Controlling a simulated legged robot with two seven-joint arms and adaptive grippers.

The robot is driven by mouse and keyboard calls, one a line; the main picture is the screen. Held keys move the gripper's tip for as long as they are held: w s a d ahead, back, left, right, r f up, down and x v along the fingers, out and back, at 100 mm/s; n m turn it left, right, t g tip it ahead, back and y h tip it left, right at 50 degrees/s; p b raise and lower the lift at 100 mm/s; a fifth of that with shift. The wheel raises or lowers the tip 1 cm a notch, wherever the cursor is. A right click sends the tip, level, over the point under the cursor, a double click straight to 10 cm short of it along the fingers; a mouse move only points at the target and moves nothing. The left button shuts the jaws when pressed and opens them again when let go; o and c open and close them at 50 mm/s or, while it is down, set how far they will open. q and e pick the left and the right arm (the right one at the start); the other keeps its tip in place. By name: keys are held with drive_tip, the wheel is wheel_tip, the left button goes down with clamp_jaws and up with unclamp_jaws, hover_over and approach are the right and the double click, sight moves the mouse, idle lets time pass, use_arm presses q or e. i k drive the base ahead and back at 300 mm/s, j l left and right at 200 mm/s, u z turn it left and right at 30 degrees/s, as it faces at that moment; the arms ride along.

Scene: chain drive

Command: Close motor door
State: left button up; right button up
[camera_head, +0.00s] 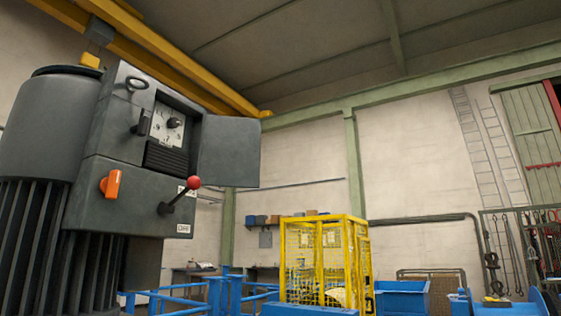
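The motor door (229,152) is a flat dark grey panel. It stands open, swung out to the right of the grey motor control box (120,190). The opening it leaves shows a white dial panel (167,128) with a black knob and a black ribbed block below it. The large ribbed motor (40,210) stands at the left. A lever with a red ball (193,183) sticks out from the box's lower front, and an orange handle (111,184) is on its lower left. Neither of my grippers is in view.
A yellow mesh cage (325,258) stands farther back in the middle. Blue bins (402,300) and hanging chains stand at the right. Yellow crane beams (165,48) run overhead. The air right of the door looks clear.

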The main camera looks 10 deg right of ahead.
sight(231, 146)
drive_tip(key=i+l+z, duration=0.2)
drive_tip(key=z, duration=0.15)
drive_tip(key=i+l+z, duration=0.1)
drive_tip(key=i+z, duration=0.15)
drive_tip(key=z, duration=0.15)
drive_tip(key=i+z, duration=0.35)
drive_tip(key=i, duration=1)
drive_tip(key=i+l, duration=0.1)
drive_tip(key=i, duration=0.85)
drive_tip(key=i+u, duration=0.1)
drive_tip(key=i, duration=0.9)
drive_tip(key=i+l, duration=0.2)
drive_tip(key=i, duration=0.75)
drive_tip(key=u, duration=0.5)
drive_tip(key=i+u, duration=0.15)
drive_tip(key=u, duration=0.3)
drive_tip(key=l+u, duration=0.1)
drive_tip(key=u, duration=0.4)
drive_tip(key=i+l+u, duration=0.1)
drive_tip(key=u, duration=2.6)
drive_tip(key=j+u, duration=0.1)
drive_tip(key=u, duration=0.25)
drive_tip(key=i+j+z, duration=0.15)
drive_tip(key=i+j, duration=0.2)
